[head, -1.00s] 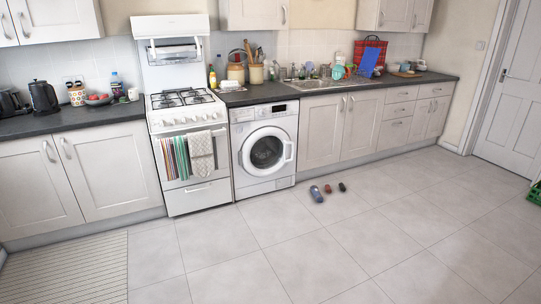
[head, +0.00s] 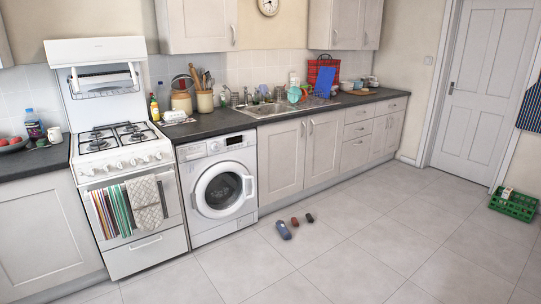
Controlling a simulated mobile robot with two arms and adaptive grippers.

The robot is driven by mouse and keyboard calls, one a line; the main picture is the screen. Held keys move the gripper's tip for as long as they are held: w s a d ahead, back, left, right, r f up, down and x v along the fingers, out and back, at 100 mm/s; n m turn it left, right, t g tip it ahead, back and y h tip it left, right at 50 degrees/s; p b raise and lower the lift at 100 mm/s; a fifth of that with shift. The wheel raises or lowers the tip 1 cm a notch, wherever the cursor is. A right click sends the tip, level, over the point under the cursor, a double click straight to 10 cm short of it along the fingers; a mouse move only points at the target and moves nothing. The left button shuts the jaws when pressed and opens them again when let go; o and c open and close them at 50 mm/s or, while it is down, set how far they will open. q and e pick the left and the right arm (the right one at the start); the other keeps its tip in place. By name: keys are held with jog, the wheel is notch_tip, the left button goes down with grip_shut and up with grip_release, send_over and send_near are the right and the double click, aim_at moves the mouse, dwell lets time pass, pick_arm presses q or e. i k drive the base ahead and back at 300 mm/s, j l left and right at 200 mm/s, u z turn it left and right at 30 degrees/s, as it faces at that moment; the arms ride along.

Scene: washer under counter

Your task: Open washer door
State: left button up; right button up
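The white washer (head: 199,228) stands under the counter, between the cooker and the cream cupboards. Its round door (head: 221,190) sits flush in the front and looks shut. The door has a dark glass centre, a white ring and a white handle (head: 249,187) on its right side. Neither of my grippers shows in the head view.
A white cooker (head: 147,252) with towels on its front rail adjoins the washer on the left. Several small items, including a blue one (head: 283,230), lie on the floor right of the washer front. A green crate (head: 513,205) stands at the far right.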

aim_at(199, 197)
jog(key=i+j+u, duration=0.35)
jog(key=i, duration=0.55)
jog(key=i+u, duration=0.3)
jog(key=i, duration=0.55)
